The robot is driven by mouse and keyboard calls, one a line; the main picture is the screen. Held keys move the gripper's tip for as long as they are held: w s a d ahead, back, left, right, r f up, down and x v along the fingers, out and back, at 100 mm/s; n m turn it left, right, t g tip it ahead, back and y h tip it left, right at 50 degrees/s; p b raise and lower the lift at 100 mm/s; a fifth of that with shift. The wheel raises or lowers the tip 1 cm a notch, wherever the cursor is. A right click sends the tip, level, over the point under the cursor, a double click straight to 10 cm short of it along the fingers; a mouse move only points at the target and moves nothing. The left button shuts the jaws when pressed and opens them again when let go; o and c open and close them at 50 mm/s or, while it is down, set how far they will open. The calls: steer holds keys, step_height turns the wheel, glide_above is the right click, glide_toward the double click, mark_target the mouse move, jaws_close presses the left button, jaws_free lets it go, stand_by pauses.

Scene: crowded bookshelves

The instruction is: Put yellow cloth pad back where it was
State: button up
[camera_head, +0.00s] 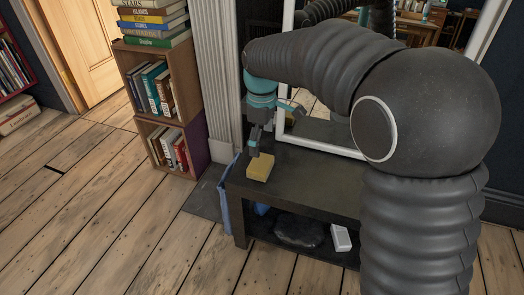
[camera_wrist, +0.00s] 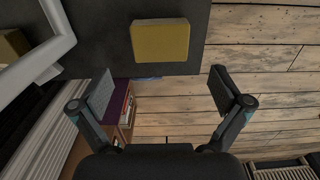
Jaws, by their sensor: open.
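The yellow cloth pad (camera_head: 260,167) lies flat near the left end of a dark low table (camera_head: 300,176). In the wrist view the pad (camera_wrist: 160,40) is at the top middle, on the dark table top (camera_wrist: 100,30) near its edge. My gripper (camera_head: 262,145) is just above and beside the pad in the head view. In the wrist view my gripper (camera_wrist: 160,88) has its two fingers spread wide with nothing between them, and the pad appears beyond the fingertips. Whether a finger touches the pad I cannot tell.
A white-framed mirror (camera_head: 320,147) stands on the table behind the pad. A bookcase (camera_head: 165,95) with stacked books is to the left. A dark item (camera_head: 298,232) and a white box (camera_head: 341,238) lie on the lower shelf. Wooden floor (camera_head: 120,220) is open at front left.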

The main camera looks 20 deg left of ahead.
steer(key=s+d+r+m+t, duration=0.1)
steer(key=s+d+r+m, duration=0.35)
steer(key=d, duration=0.55)
steer(key=s+d+r+m+t, duration=0.2)
steer(key=s+d+r+m, duration=0.15)
steer(key=d+r, duration=0.4)
steer(key=s+d+f+m+t, duration=0.1)
steer(key=s+d+f+m, duration=0.2)
steer(key=s+d, duration=0.3)
steer(key=s+d+f+m+t, duration=0.1)
steer(key=s+d+f+m, duration=0.2)
steer(key=s+d+m, duration=0.3)
steer(key=shift+s+d+t, duration=0.3)
steer(key=shift+s+d, duration=0.5)
steer(key=shift+d, duration=0.1)
step_height(320, 180, up, 4)
steer(key=p, duration=0.4)
steer(key=shift+f, duration=0.1)
